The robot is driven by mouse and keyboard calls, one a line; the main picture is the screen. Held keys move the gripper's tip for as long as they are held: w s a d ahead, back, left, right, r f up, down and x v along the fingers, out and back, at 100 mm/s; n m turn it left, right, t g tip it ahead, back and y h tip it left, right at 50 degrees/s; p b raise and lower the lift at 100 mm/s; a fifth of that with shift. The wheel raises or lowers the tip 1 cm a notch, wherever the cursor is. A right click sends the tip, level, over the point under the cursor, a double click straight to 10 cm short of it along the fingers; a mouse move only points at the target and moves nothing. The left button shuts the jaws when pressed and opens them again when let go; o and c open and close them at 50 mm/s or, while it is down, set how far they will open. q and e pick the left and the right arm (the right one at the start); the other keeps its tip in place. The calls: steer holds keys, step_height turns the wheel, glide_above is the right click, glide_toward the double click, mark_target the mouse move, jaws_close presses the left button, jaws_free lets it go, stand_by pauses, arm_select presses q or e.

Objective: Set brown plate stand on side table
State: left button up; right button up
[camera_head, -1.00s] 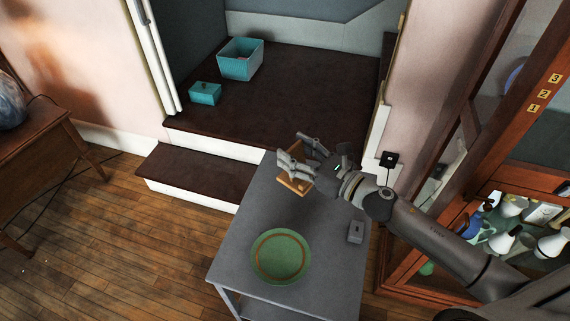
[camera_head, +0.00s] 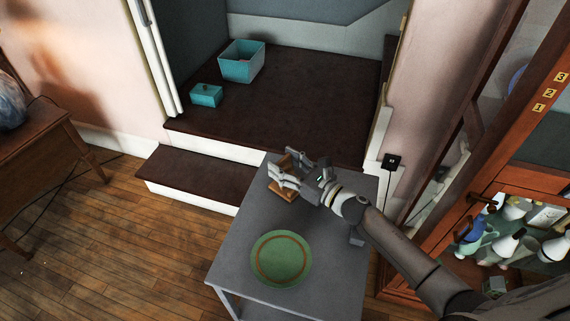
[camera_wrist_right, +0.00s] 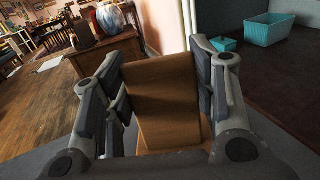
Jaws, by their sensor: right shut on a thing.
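The brown plate stand (camera_head: 284,188) is at the far end of the grey side table (camera_head: 232,246). My right gripper (camera_head: 288,172) is shut on it, with the fingers on either side. In the right wrist view the stand (camera_wrist_right: 165,100) shows as a wooden board between the two fingers of my right gripper (camera_wrist_right: 160,85). The stand looks low at the table's top, but I cannot tell whether its base touches. My left gripper is not in view.
A green plate (camera_head: 281,259) lies on the near part of the table. An open glass cabinet (camera_head: 520,190) with several vessels stands at right. Teal boxes (camera_head: 241,66) sit on the dark platform (camera_head: 300,105) behind.

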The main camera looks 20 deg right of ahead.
steer(key=shift+f+b, duration=0.15)
steer(key=shift+b, duration=0.15)
steer(key=o, duration=1.2)
steer(key=shift+o, duration=0.2)
steer(key=shift+r+p, duration=0.2)
steer(key=shift+p, duration=0.1)
steer(key=shift+s+d+f, duration=0.15)
steer(key=shift+s, duration=0.15)
steer(key=b+v, duration=0.1)
steer(key=v, duration=0.9)
steer(key=shift+b, duration=0.4)
steer(key=shift+s+d, duration=0.4)
steer(key=shift+s, duration=0.15)
